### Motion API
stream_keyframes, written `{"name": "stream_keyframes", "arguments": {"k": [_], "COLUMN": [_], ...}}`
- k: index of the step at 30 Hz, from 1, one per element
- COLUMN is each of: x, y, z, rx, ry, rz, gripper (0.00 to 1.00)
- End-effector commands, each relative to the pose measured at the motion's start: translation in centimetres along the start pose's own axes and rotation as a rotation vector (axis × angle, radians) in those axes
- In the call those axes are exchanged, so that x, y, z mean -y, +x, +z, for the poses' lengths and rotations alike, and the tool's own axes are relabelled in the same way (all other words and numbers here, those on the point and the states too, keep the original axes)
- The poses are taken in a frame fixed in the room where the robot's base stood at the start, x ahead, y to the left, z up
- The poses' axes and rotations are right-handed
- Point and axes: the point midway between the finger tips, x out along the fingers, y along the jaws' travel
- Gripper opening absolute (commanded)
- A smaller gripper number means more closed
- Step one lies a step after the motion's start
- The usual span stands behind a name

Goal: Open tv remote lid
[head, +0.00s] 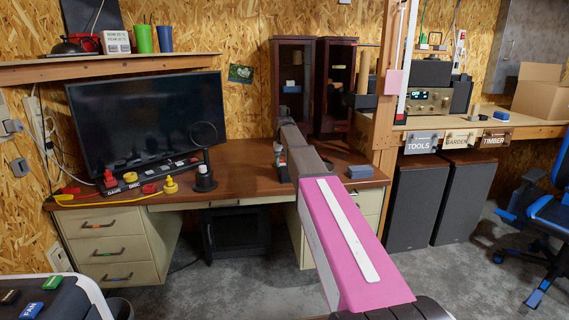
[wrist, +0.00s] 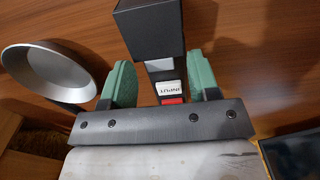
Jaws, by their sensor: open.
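In the wrist view a dark, narrow device, seemingly the TV remote (wrist: 166,75), lies between my fingers. It carries a white key marked INPUT and a red key. A larger black block-like part (wrist: 148,30) covers its far end; I cannot tell whether this is the lid. My gripper (wrist: 159,68) is open, with one green finger on each side of the device. A gap shows at the left finger; contact on the right is unclear. In the head view my gripper (head: 282,168) is low over the desk, and the remote is not clear there.
The brown desk (head: 235,180) holds a TV (head: 150,115), a round magnifier-like stand (head: 204,178), a labelled black strip (head: 150,177) and a blue block (head: 360,172). Dark open cabinets (head: 293,75) stand behind my arm. A silvery round rim (wrist: 45,70) is close left in the wrist view.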

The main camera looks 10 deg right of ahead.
Motion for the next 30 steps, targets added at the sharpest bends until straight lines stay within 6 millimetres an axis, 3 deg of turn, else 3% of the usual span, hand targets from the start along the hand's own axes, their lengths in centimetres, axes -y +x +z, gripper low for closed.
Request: {"name": "stream_keyframes", "arguments": {"k": [2,5,17,30], "x": [0.0,0.0,0.0,0.0], "y": [0.0,0.0,-0.3,-1.7], "z": [0.0,0.0,0.5,2.9], "rx": [0.0,0.0,-0.047,-0.376], "ry": [0.0,0.0,0.0,0.0], "rz": [0.0,0.0,0.0,0.0], "gripper": [0.55,0.26,0.25,0.25]}}
